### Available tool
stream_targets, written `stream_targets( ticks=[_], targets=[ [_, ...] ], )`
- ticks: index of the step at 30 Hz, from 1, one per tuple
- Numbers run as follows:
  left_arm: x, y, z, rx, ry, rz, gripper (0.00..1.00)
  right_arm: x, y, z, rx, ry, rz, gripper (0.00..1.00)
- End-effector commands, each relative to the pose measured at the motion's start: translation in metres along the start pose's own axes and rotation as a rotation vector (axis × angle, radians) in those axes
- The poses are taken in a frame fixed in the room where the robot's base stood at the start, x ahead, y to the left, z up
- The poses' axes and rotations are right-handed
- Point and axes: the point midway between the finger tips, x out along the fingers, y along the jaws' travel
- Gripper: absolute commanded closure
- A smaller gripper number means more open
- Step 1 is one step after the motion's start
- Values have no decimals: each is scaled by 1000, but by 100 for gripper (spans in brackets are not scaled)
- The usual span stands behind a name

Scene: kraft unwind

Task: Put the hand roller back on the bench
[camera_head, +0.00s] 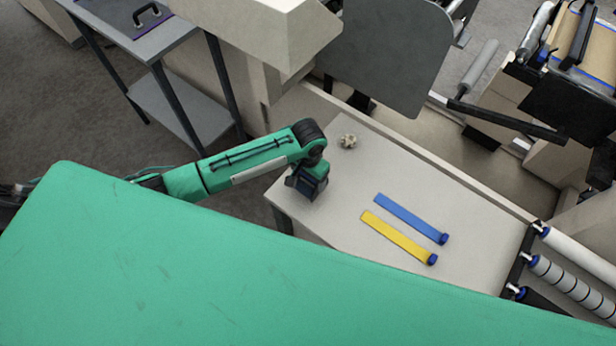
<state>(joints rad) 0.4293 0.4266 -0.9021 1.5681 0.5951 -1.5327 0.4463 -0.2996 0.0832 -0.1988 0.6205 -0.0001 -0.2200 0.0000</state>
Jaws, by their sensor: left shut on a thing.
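The bench (340,215) has a pale top and stands in the middle of the head view. My left gripper (308,190) points down over the bench's left end, below the black wrist. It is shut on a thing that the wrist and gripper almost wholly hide. I take this to be the hand roller, as no other hand roller shows, but I cannot make out its shape. Whether it touches the bench top is hidden too. My right gripper is not in view.
A blue strip (408,217) and a yellow strip (396,236) lie on the bench, right of the gripper. A small beige knobbed piece (348,141) lies near the back edge. Rollers (570,284) stand at the right end. Bare top surrounds the strips.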

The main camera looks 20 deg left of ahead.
Motion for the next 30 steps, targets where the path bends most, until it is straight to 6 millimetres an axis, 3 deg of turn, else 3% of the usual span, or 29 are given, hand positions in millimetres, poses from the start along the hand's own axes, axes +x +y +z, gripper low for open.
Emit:
stream_targets(
  ticks=[5, 22, 26, 28, 29, 30],
  targets=[
    [17, 0, -1, 0, 1, 0, 55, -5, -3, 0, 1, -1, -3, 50],
    [28, 0, 0, -1, 1, 0, 55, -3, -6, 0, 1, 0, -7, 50],
    [34, 0, 2, 0, -3, 0, 72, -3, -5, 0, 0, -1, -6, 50],
    [34, 0, 2, 0, -5, 0, 72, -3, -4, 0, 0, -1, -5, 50],
    [36, 1, 4, 0, -8, 0, 22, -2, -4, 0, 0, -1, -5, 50],
    [36, 1, 4, 1, -8, 0, 15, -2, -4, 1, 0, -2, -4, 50]
  ],
)
